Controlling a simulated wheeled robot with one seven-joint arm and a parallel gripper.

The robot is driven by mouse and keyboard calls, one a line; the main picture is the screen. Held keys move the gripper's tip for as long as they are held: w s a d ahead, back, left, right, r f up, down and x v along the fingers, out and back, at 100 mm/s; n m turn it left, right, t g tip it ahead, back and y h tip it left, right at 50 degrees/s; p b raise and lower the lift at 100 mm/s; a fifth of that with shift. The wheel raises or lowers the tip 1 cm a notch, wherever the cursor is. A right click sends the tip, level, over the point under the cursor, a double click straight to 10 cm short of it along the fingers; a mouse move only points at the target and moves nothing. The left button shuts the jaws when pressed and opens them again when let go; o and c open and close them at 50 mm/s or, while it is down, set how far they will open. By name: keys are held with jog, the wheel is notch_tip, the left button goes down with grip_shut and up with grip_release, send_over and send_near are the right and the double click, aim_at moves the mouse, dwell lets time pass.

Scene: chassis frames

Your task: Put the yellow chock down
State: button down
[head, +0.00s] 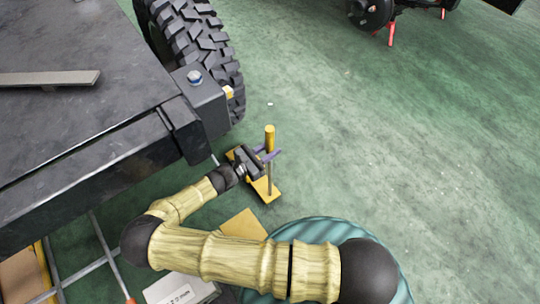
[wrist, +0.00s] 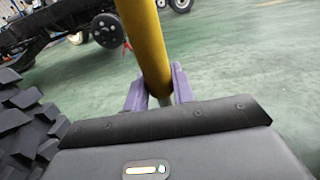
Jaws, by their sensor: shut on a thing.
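The yellow chock has a flat yellow base (head: 265,188) and an upright post with a yellow top (head: 270,134). My gripper (head: 266,154), with purple fingers, is shut around the post, above the base. In the wrist view the yellow post (wrist: 148,45) rises between the purple fingers of my gripper (wrist: 157,88). The chock is upright, on or just above the green floor (head: 350,150); I cannot tell if its base touches. Part of the base is hidden behind my gripper.
A large black tyre (head: 200,45) and the dark chassis frame (head: 90,110) stand to the left of the chock. A yellow flat piece (head: 243,224) lies nearer, beside my arm. Open green floor extends to the right. Another wheel hub (head: 370,12) is at the far side.

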jog(key=shift+f+b, duration=0.5)
jog(key=shift+f, duration=1)
jog(key=c, duration=1.2)
grip_release()
jog(key=shift+f, duration=0.1)
jog(key=shift+o, duration=0.2)
jog(key=shift+s+a+r, duration=0.15)
jog(key=shift+a+r, duration=0.05)
jog(key=p+v, duration=0.3)
jog(key=v, duration=0.8)
jog(key=shift+s+a, duration=0.15)
jog(key=shift+s, duration=0.1)
